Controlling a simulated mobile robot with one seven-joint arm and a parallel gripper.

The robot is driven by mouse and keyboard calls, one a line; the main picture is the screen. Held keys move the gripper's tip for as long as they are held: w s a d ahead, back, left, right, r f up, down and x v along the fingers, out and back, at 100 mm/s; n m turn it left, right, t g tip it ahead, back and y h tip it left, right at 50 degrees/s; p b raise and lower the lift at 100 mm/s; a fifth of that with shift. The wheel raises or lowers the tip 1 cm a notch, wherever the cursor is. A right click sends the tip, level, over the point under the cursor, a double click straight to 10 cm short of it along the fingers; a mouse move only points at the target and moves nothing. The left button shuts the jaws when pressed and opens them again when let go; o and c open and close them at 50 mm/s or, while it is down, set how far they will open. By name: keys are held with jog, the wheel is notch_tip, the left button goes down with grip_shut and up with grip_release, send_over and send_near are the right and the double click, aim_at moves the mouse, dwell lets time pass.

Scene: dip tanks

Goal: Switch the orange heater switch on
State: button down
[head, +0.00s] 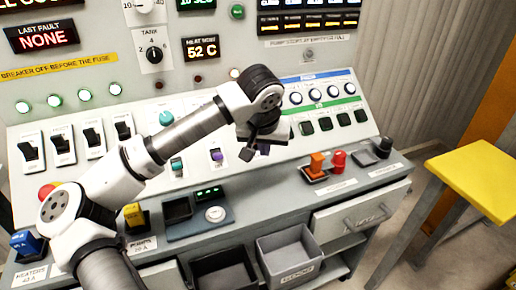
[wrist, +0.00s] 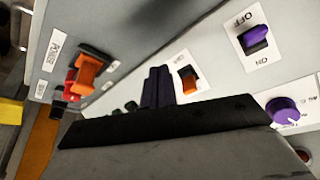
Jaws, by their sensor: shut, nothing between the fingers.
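A small orange rocker switch (wrist: 189,82) sits on a white plate on the sloped panel in the wrist view. I cannot tell which way it is tipped. In the head view I cannot make it out; my gripper and wrist cover that part of the panel. My gripper (head: 248,153) points down at the panel, shut and empty. Its dark closed fingers (wrist: 157,88) show in the wrist view just left of the orange switch. I cannot tell whether they touch the panel.
A purple switch (wrist: 254,40) marked OFF and ON and a purple knob (wrist: 285,110) are close by. An orange plug-like block (head: 316,164) and a red one (head: 338,160) stand on the ledge. Grey bins (head: 290,258) are below, and a yellow stool (head: 480,175) stands right.

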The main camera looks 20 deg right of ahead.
jog(key=d+p+v, duration=0.1)
jog(key=p+v, duration=0.2)
jog(key=v, duration=0.4)
jog(key=shift+d+r, duration=0.2)
jog(key=shift+r, duration=0.05)
jog(key=shift+w, duration=0.15)
dwell(0.4)
